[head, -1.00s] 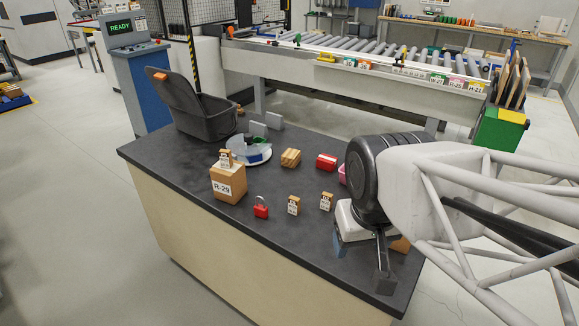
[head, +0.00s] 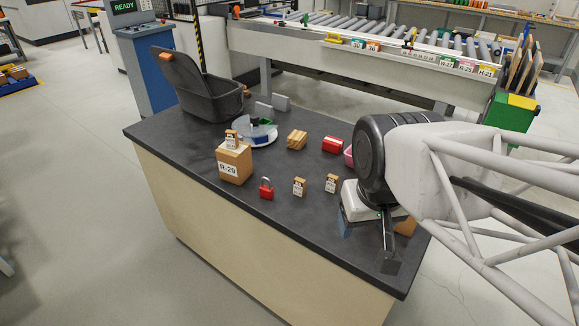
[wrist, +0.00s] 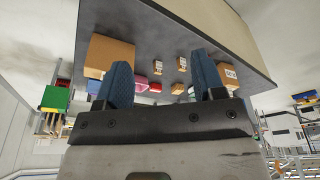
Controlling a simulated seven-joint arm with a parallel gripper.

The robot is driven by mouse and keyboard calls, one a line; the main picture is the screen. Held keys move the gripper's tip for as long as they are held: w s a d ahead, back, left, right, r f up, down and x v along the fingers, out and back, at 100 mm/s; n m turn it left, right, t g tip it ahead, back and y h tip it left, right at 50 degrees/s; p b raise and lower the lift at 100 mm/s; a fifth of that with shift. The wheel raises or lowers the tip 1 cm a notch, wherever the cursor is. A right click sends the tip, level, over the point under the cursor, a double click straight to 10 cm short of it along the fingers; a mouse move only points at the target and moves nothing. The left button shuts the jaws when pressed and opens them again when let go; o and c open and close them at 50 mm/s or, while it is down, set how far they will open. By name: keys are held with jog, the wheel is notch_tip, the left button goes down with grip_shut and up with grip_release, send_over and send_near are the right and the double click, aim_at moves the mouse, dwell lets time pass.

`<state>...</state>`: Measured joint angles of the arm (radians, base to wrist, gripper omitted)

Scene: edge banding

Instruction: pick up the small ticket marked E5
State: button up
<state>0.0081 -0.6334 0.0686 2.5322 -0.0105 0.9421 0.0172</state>
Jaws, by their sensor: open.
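Three small wooden tickets with white labels show in the head view; their print is too small to read, so I cannot tell which is E5. One ticket (head: 231,139) stands on the cardboard box R-29 (head: 234,164). A second ticket (head: 299,187) and a third ticket (head: 331,183) stand on the dark table (head: 210,200) to the right of a red padlock (head: 266,189). My gripper (head: 367,242) is open and empty, right of the tickets near the table's right end. In the wrist view, two tickets (wrist: 157,65) (wrist: 182,64) appear between its blue fingers, apart from them.
A brown box (head: 406,226) is close beside my gripper, partly hidden. Behind the tickets are a wooden block (head: 297,140), a red box (head: 333,145), a pink container (head: 348,156) and a round clear tray (head: 258,133). A black bin (head: 212,100) stands far left. The table's front left is clear.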

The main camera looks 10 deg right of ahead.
jog(key=shift+o, duration=0.5)
jog(key=n+t+h, duration=0.4)
jog(key=n+h, duration=0.6)
jog(key=n, duration=1.1)
send_over(299, 187)
jog(key=s+d, duration=0.3)
jog(key=s, duration=0.7)
notch_tip(299, 187, down, 17)
jog(key=w+a+f+n+t, duration=0.1)
jog(key=w+a+f+n, duration=0.1)
jog(key=f, duration=0.1)
jog(key=w+a+f+n+t+y, duration=0.1)
jog(key=w+a+f+n, duration=0.1)
jog(key=f, duration=0.1)
jog(key=w+a+f+n+t, duration=0.1)
jog(key=w+a+f+n, duration=0.1)
jog(key=f+n, duration=0.1)
jog(key=shift+w+a+t, duration=0.1)
jog(key=shift+a+t, duration=0.15)
jog(key=shift+t, duration=0.15)
jog(key=shift+d, duration=0.1)
